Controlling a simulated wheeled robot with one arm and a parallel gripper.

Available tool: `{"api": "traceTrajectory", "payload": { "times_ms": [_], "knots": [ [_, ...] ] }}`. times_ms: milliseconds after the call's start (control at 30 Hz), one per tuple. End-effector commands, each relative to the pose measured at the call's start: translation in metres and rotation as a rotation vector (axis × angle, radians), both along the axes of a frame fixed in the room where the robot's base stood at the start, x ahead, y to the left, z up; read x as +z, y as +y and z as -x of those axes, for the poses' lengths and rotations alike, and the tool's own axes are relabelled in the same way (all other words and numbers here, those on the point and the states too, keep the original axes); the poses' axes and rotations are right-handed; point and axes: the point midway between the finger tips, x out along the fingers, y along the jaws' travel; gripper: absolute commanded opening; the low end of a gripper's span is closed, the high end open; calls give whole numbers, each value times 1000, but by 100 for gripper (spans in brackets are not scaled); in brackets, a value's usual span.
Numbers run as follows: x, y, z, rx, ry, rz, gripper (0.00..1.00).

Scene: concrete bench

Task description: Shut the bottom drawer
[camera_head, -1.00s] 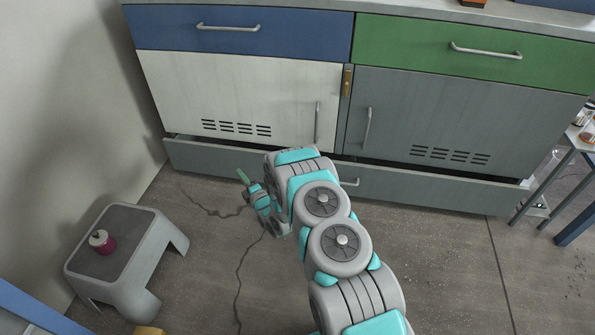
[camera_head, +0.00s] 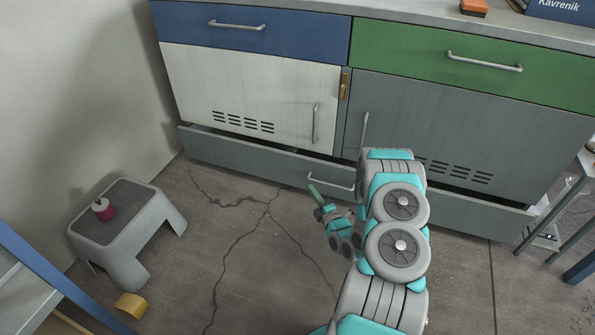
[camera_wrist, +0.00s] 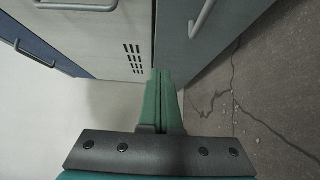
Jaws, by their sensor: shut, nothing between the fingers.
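The bottom drawer (camera_head: 255,160) is the wide grey drawer along the foot of the cabinet. It stands partly pulled out, with a dark gap above its front edge. Its bar handle (camera_head: 331,181) is partly visible, and my arm hides part of the drawer front to the right. My gripper (camera_head: 313,190) is in front of the drawer, by the left end of the handle; I cannot tell if it touches. In the wrist view the green fingers (camera_wrist: 162,88) are together and empty. The drawer front (camera_wrist: 205,48) and handle (camera_wrist: 201,18) show beyond them.
The white door (camera_head: 250,95), grey door (camera_head: 470,125), blue drawer (camera_head: 280,32) and green drawer (camera_head: 410,50) above look shut. A grey stool (camera_head: 150,222) with a red-and-white object (camera_head: 103,209) stands left. A yellow block (camera_head: 131,305) lies on the floor. A metal rack (camera_head: 560,215) stands right.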

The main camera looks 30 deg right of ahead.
Motion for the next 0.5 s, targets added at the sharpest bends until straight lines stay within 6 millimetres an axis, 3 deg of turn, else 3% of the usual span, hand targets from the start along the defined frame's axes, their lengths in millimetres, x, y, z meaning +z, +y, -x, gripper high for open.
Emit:
{"api": "traceTrajectory", "payload": {
  "times_ms": [200, 500],
  "knots": [
    [1, -7, 3, -11, -2, -3, 0],
    [1, -9, -43, -9, -4, -2, 0]
  ]
}}
